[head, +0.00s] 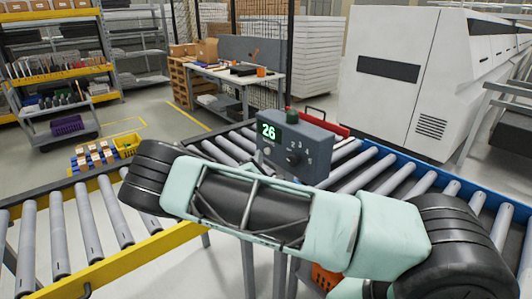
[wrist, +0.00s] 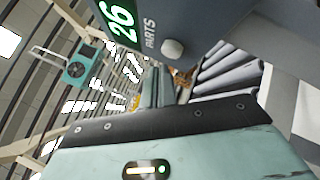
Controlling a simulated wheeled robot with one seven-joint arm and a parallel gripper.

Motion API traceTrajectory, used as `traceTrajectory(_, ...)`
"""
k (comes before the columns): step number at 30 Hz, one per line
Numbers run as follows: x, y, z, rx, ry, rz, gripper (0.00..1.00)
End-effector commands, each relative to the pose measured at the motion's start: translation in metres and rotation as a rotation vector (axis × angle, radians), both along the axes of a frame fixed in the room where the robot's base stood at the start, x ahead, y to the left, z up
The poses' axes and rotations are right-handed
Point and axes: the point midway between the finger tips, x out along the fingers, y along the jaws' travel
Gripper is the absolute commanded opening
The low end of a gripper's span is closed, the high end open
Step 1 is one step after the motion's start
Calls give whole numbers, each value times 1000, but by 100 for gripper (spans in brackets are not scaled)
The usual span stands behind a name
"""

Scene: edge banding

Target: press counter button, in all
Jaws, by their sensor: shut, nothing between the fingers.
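The grey counter box (head: 312,150) stands behind my arm in the head view, its green display (head: 268,132) reading 26. A pale round button (head: 267,151) is below the display, and a black dial (head: 292,158) is right of it. A green cap (head: 292,115) is on top. In the wrist view the counter fills the top, tilted, with 26 on its display (wrist: 121,20), the word PARTS, and the pale button (wrist: 172,48). My gripper (wrist: 158,75) is shut and empty, its fingertips just below the button in that picture; contact cannot be told. My arm hides the gripper in the head view.
Roller conveyors run left (head: 88,225) and right (head: 372,175) of the counter. A red item (head: 330,126) lies behind it. A workbench (head: 235,80) and a large white machine (head: 400,75) stand farther back. An orange bin (head: 326,277) is below my arm.

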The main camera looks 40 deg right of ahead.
Motion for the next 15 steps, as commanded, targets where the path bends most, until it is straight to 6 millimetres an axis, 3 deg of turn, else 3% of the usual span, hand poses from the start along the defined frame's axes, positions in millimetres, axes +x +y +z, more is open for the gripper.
traceTrajectory(15,0,-9,0,1,1,-1,0)
